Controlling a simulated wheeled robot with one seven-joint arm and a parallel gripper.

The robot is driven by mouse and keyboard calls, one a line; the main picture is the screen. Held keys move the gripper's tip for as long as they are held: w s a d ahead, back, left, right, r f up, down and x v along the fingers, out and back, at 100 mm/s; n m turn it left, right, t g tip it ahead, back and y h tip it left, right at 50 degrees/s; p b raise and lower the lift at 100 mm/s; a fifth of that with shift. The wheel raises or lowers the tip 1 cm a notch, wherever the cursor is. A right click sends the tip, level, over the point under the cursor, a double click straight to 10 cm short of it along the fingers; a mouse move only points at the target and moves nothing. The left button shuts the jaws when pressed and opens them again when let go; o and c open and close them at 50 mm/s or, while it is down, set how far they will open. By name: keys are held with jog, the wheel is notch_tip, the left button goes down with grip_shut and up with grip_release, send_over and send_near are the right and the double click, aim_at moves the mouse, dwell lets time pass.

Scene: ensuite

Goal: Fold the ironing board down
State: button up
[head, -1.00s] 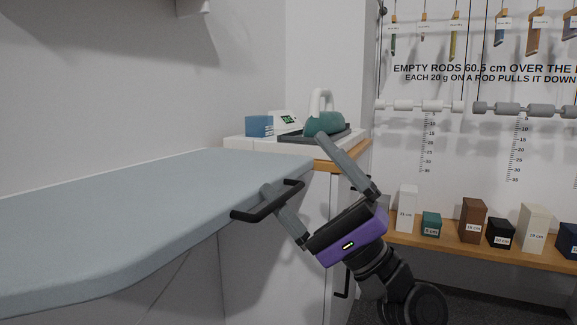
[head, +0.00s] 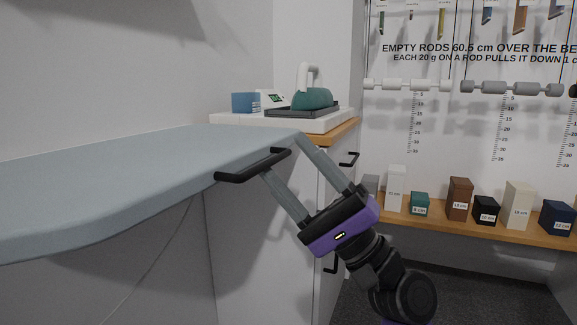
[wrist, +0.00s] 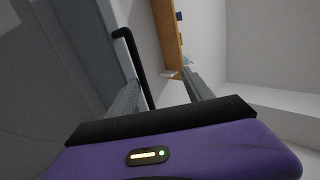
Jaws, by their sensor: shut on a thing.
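The ironing board (head: 110,180) has a pale blue-grey cover and stands out level from the wall at left in the head view. The handle also shows in the wrist view (wrist: 130,60), running between my fingers. My gripper (head: 286,155), with grey fingers and a purple body, reaches up from the lower right and is shut on the handle near its right end. My gripper also shows in the wrist view (wrist: 160,75). The exact contact at the fingertips is hard to make out.
A white cabinet (head: 260,235) with black handles stands behind the board. A teal iron (head: 312,98) rests on a dark tray on top, beside a blue box (head: 245,102). A wooden shelf (head: 450,222) with several labelled blocks runs along the right wall.

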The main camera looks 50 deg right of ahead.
jog(key=shift+s+d+f, duration=0.1)
jog(key=shift+s+f, duration=0.1)
jog(key=shift+f, duration=0.6)
jog(key=shift+s+d+f, duration=0.1)
jog(key=shift+s+f, duration=0.1)
jog(key=shift+f, duration=0.65)
jog(key=shift+s+d+f, duration=0.1)
jog(key=shift+s+f, duration=0.1)
jog(key=shift+f, duration=0.6)
jog(key=shift+c, duration=0.2)
